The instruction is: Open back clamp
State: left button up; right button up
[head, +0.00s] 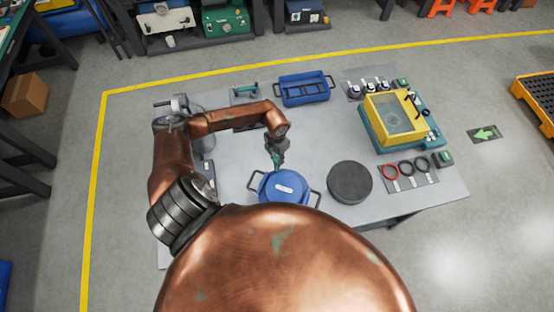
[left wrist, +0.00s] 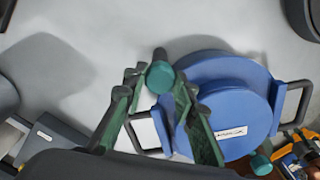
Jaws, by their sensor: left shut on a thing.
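The blue round vessel (head: 284,187) with a white label and two side handles sits at the table's near edge, partly hidden by my body in the head view. It also shows in the left wrist view (left wrist: 238,132). My left gripper (head: 277,158) is at the vessel's far side, pointing down. In the left wrist view its green fingers (left wrist: 162,92) are apart, with the teal knob of the back clamp (left wrist: 160,75) between them. The gripper is shut on this clamp knob. A second teal knob (left wrist: 261,165) shows at the vessel's opposite side. My right gripper is out of view.
A dark round disc (head: 349,182) lies right of the vessel. The table (head: 240,165) is bare left of the vessel.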

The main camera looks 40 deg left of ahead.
pick_arm(q)
jog(key=m+b, duration=0.5)
jog(key=m, duration=0.2)
jog(key=shift+f, duration=0.1)
jog(key=m+b, duration=0.2)
jog(key=m, duration=0.2)
jog(key=shift+b, duration=0.3)
jog(key=shift+m+b, duration=0.7)
jog(key=shift+m, duration=0.5)
jog(key=o, duration=1)
jog(key=shift+o, duration=0.2)
